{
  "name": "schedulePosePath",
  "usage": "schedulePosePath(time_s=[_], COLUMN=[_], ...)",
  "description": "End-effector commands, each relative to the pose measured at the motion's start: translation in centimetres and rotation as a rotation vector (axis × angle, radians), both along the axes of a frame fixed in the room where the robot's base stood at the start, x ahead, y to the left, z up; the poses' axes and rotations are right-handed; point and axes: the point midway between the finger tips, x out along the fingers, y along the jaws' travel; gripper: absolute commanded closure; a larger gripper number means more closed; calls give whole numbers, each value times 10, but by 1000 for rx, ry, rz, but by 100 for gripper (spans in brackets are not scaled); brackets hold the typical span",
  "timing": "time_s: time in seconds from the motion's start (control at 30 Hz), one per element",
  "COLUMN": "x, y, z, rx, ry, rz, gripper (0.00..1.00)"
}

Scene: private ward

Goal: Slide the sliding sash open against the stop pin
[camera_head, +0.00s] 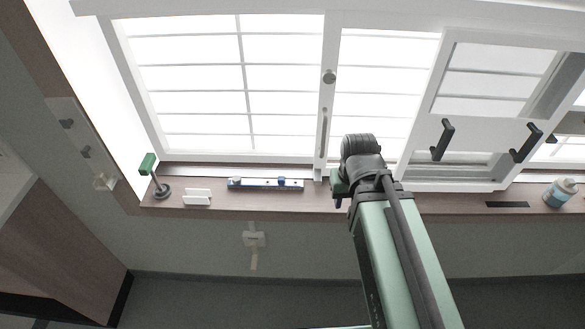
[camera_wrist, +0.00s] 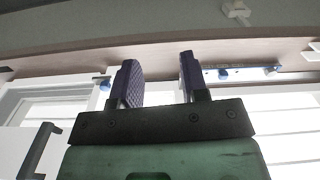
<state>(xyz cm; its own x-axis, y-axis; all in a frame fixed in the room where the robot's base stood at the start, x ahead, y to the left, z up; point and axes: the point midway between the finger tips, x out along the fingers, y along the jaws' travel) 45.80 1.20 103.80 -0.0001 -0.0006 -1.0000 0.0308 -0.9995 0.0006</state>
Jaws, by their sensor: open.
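A white-framed window fills the back of the head view. Its left sash (camera_head: 240,85) has a round knob and a slim upright pull (camera_head: 324,132) on its right stile. A nearer white panel (camera_head: 420,181) at right carries a black bar handle (camera_head: 442,139); I cannot tell which is the sliding sash. A green-topped pin (camera_head: 148,163) on a dark round base stands at the sill's left end; it may be the stop pin. My gripper (camera_head: 338,190) is over the sill, mostly hidden by my wrist. In the wrist view my gripper (camera_wrist: 157,72) is open, with nothing between its fingers.
A blue spirit level (camera_head: 265,183) and a small white block (camera_head: 197,197) lie on the wooden sill (camera_head: 310,204). A second black handle (camera_head: 525,143) and a blue-white jar (camera_head: 559,192) are at right. A white fitting (camera_head: 254,237) is on the wall below.

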Motion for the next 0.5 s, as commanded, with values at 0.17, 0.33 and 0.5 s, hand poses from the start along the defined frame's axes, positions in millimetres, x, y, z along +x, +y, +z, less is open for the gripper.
schedulePosePath(time_s=[0.17, 0.33, 0.5], x=[14, 64, 123], y=[44, 61, 89], z=[-76, -109, -63], rx=[-120, -515, -721], ry=[-30, -333, -974], rz=[140, 23, -240], gripper=[59, 59, 59])
